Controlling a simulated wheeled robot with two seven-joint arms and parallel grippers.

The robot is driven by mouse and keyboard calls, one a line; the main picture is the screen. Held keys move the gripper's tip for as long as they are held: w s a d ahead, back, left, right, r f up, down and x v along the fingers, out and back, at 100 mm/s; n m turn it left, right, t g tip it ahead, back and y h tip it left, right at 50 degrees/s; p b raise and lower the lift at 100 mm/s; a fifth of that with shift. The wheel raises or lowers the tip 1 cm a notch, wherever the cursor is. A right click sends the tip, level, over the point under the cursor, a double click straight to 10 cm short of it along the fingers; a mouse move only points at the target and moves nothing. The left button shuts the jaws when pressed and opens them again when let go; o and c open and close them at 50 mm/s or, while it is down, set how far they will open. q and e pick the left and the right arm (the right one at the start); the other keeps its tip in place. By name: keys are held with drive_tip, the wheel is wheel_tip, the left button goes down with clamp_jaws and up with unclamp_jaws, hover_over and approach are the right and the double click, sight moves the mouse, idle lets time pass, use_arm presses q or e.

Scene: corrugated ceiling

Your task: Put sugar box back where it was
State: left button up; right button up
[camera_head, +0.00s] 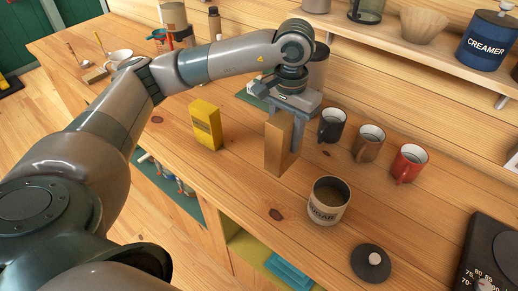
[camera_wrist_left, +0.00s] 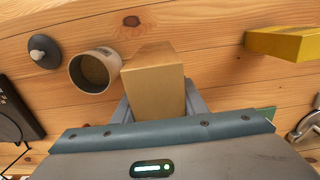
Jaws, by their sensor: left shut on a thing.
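My left gripper (camera_head: 291,108) is shut on a plain brown box (camera_head: 278,145), likely the sugar box; no label on it shows. The box hangs upright below the gripper, over or on the wooden counter; I cannot tell whether its base touches. In the left wrist view, the box (camera_wrist_left: 154,88) sits between both fingers of the gripper (camera_wrist_left: 155,105). An open round canister (camera_head: 328,201), its lettering partly readable as "GAR", stands close in front of the box. It shows just left of the box in the left wrist view (camera_wrist_left: 94,70). My right gripper is not in view.
A yellow box (camera_head: 207,124) stands left of the held box. Black (camera_head: 331,126), brown (camera_head: 368,143) and red (camera_head: 409,163) mugs line the back right. A dark lid (camera_head: 371,262) and a scale (camera_head: 490,262) lie front right. Bare counter (camera_head: 235,165) lies between the two boxes.

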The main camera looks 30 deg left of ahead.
use_arm(q)
drive_tip(key=s+a+f+p, duration=0.1)
drive_tip(key=a+f+p, duration=0.1)
drive_tip(key=a+f, duration=0.2)
drive_tip(key=shift+s+a, duration=0.4)
drive_tip(key=shift+a, duration=0.8)
drive_tip(key=shift+p, duration=0.35)
wheel_tip(320, 180, down, 4)
drive_tip(key=shift+p, duration=1.1)
